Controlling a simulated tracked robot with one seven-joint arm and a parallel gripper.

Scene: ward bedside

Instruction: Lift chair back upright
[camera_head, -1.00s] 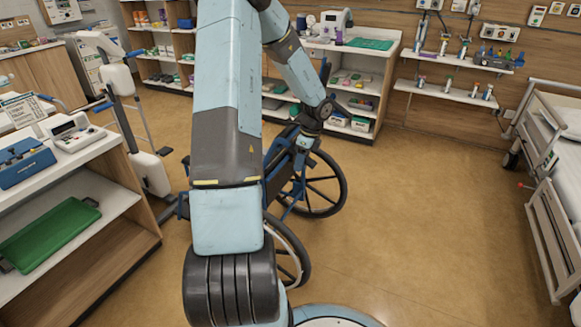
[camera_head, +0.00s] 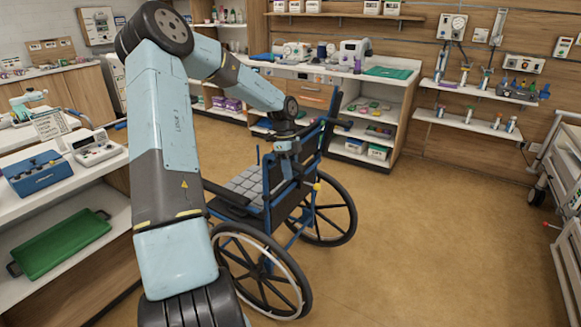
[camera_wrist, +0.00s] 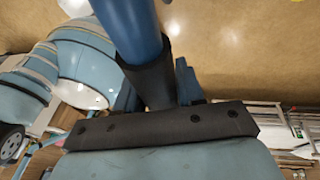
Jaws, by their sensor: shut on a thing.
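A blue-framed wheelchair (camera_head: 267,183) stands on its wheels in the middle of the head view, with a grey quilted seat cushion (camera_head: 243,187). Its blue back frame (camera_head: 319,132) rises nearly upright, with a black push handle at the top. My gripper (camera_head: 286,160) is at the chair back and is shut on its frame. In the wrist view a blue tube (camera_wrist: 130,28) with a black sleeve (camera_wrist: 152,78) runs down to the gripper's dark edge.
A side counter (camera_head: 90,180) with a blue box, a device and a green tray (camera_head: 62,244) stands at left. Shelving (camera_head: 375,110) is behind the chair. A bed (camera_head: 568,190) is at the right edge. Bare floor (camera_head: 440,240) lies to the chair's right.

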